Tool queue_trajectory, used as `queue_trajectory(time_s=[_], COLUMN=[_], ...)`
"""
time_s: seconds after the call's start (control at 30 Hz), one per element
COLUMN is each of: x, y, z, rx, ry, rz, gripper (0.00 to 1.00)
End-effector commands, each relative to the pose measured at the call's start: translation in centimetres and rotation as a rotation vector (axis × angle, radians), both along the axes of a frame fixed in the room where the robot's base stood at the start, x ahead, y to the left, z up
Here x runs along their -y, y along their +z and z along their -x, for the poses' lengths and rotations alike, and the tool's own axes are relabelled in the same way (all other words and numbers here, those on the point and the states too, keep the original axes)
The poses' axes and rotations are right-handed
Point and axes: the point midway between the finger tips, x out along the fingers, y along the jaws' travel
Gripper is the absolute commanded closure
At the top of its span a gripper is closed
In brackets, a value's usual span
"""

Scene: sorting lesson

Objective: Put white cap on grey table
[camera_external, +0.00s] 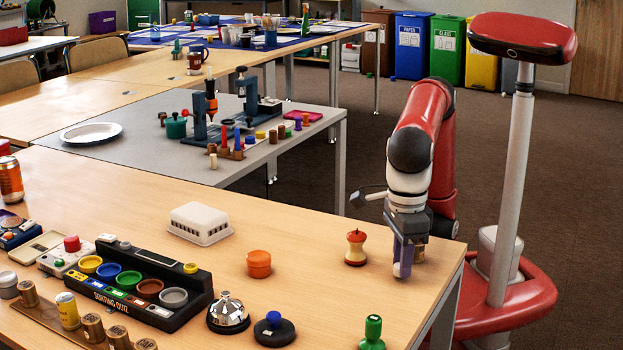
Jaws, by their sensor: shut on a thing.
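My gripper (404,268) points down at the right end of the front wooden table. It is shut on the small white cap (398,269), of which only a little shows beside the purple-grey finger. I cannot tell whether the cap touches the tabletop. The grey table (140,148) stands behind the wooden table, left of my arm. Its front left part is bare around a white plate (91,133).
An apple-core-shaped item (355,247) stands just left of my gripper. An orange round container (259,263), a white ribbed box (199,223) and a green pawn-shaped piece (372,333) share the wooden table. Blue presses (200,125) and several coloured pegs crowd the grey table's right half.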

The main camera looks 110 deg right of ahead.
Motion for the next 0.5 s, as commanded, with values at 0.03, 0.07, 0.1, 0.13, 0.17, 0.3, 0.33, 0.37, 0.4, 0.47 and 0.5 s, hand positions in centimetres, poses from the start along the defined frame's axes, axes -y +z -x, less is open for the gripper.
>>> queue_trajectory(time_s=[0.03, 0.07, 0.1, 0.13, 0.17, 0.3, 0.33, 0.37, 0.4, 0.47, 0.5], x=[0.1, 0.1, 0.0, 0.1, 0.0, 0.0, 0.0, 0.0, 0.0, 0.0, 0.0], y=[-0.3, -0.5, -0.7, -0.8, -0.8, -0.8, -0.8, -0.9, -1.0, -1.2, -1.3], z=[0.0, 0.0, 0.0, 0.0, 0.0, 0.0, 0.0, 0.0, 0.0, 0.0, 0.0], rx=[0.0, 0.0, 0.0, 0.0, 0.001, 0.001, 0.001, 0.001, 0.001, 0.001, 0.001], ry=[-0.001, -0.001, -0.001, -0.001, -0.001, -0.001, -0.001, -0.001, -0.001, -0.001, -0.001], rz=[0.001, 0.0, 0.001, 0.0, 0.0, -0.001, -0.001, -0.001, 0.0, -0.001, -0.001], gripper=[0.98, 0.98, 0.98, 0.98, 0.98, 0.98, 0.98, 0.98, 0.98, 0.98, 0.98])
